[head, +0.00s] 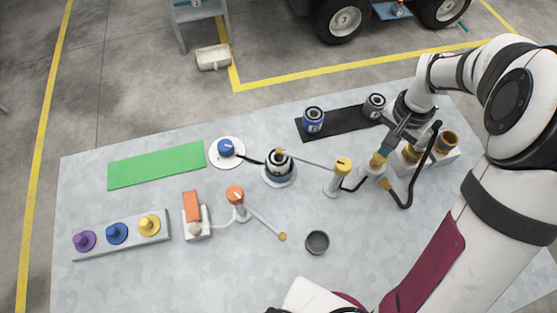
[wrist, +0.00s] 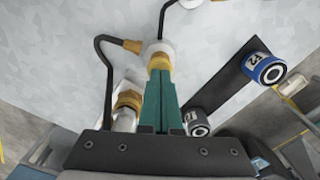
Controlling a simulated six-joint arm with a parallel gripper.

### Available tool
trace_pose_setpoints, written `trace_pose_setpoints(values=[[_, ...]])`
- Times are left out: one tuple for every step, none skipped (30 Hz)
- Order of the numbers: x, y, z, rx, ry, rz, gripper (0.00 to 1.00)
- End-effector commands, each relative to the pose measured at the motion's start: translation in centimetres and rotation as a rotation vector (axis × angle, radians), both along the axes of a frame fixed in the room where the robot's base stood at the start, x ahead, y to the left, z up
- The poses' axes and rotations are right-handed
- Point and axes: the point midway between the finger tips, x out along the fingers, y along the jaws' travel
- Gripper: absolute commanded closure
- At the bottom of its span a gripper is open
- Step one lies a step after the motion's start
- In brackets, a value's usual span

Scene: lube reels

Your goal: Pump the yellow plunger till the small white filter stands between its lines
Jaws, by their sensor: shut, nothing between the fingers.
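My gripper (wrist: 163,78) is shut, its teal fingers together and empty. In the head view my gripper (head: 386,148) points down at the yellow plunger (head: 377,160), which tops a short white cylinder (head: 373,174). In the wrist view the fingertips overlap the lower edge of the yellow plunger (wrist: 158,61); I cannot tell whether they touch. A small white canister with a dark band (head: 279,162), which looks like the filter, stands upright on a round base under the tip of a thin arm. Its lines and level are too small to read.
A yellow-topped post (head: 343,165) carries the thin arm left. A black hose (head: 408,195) loops near the pump. Brass-topped fittings (head: 446,141) stand right, cans (head: 313,121) on a black mat behind. A dark cup (head: 317,242) stands in front. The green mat (head: 155,165) is bare.

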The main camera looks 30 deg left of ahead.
Motion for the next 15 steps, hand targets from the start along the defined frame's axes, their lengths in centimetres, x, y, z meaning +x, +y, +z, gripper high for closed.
trace_pose_setpoints(values=[[0.0, 0.0, -0.2, 0.000, 0.001, 0.000, 1.00], [0.0, 0.0, -0.3, 0.000, 0.000, 0.000, 1.00], [0.0, 0.0, -0.5, 0.000, 0.000, 0.000, 1.00], [0.0, 0.0, -0.6, 0.000, 0.000, 0.000, 1.00], [0.0, 0.0, -0.7, 0.000, 0.000, 0.000, 1.00], [0.0, 0.0, -0.9, 0.000, 0.000, 0.000, 1.00], [0.0, 0.0, -1.0, 0.000, 0.000, 0.000, 1.00], [0.0, 0.0, -1.1, 0.000, 0.000, 0.000, 1.00], [0.0, 0.0, -1.3, 0.000, 0.000, 0.001, 1.00], [0.0, 0.0, -1.4, 0.000, 0.000, 0.001, 1.00], [0.0, 0.0, -1.5, 0.000, 0.000, 0.001, 1.00], [0.0, 0.0, -1.7, 0.000, 0.000, 0.001, 1.00], [0.0, 0.0, -1.8, 0.000, 0.000, 0.001, 1.00], [0.0, 0.0, -1.9, -0.001, 0.000, 0.001, 1.00], [0.0, 0.0, -2.1, -0.001, 0.000, 0.001, 1.00]])
